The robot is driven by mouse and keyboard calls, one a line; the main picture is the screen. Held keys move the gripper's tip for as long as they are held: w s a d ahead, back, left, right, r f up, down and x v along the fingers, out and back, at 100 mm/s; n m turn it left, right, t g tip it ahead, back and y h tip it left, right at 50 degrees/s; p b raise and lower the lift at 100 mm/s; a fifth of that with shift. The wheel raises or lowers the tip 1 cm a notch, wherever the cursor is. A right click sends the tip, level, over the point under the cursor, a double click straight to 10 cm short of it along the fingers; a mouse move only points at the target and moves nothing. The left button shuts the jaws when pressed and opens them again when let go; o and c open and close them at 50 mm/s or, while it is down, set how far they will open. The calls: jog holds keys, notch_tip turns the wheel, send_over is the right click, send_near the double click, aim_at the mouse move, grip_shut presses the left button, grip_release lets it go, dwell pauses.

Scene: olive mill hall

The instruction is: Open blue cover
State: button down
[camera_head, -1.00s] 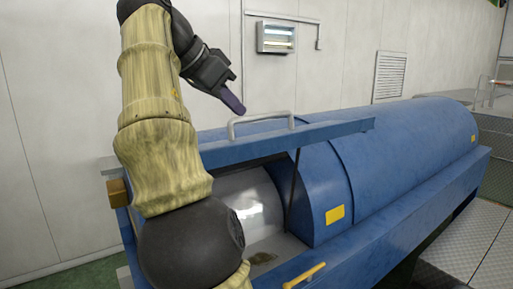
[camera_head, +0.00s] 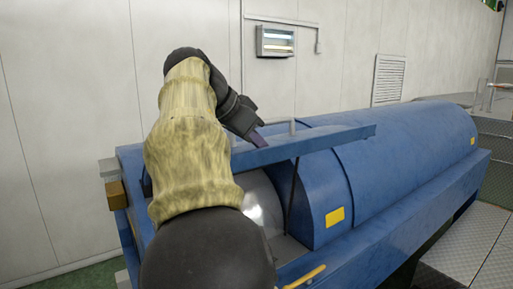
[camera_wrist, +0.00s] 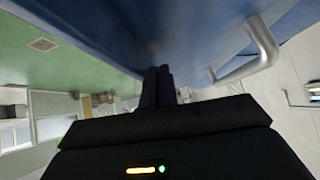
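The blue cover (camera_head: 325,140) is partly raised over the left end of the long blue machine, with an opening showing beneath it. In the wrist view its blue surface (camera_wrist: 150,25) fills the upper middle. Its metal handle (camera_wrist: 252,52) is right of my fingers there; in the head view only its right end (camera_head: 292,127) shows past my gripper. My gripper (camera_head: 259,139) is at the cover's edge, beside the handle. The fingertips (camera_wrist: 158,84) are together with nothing seen between them. I cannot tell whether they touch the cover.
A dark thin strut (camera_head: 292,198) stands under the cover. A shiny drum (camera_head: 262,200) shows in the opening, partly hidden by my arm. A yellow handle (camera_head: 305,277) is on the machine's front. Metal plate flooring (camera_head: 470,245) lies at right; the wall stands behind.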

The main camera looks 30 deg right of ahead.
jog(key=shift+w+a+f, duration=0.1)
jog(key=shift+w+f, duration=0.1)
jog(key=shift+f, duration=0.55)
jog(key=shift+f, duration=0.15)
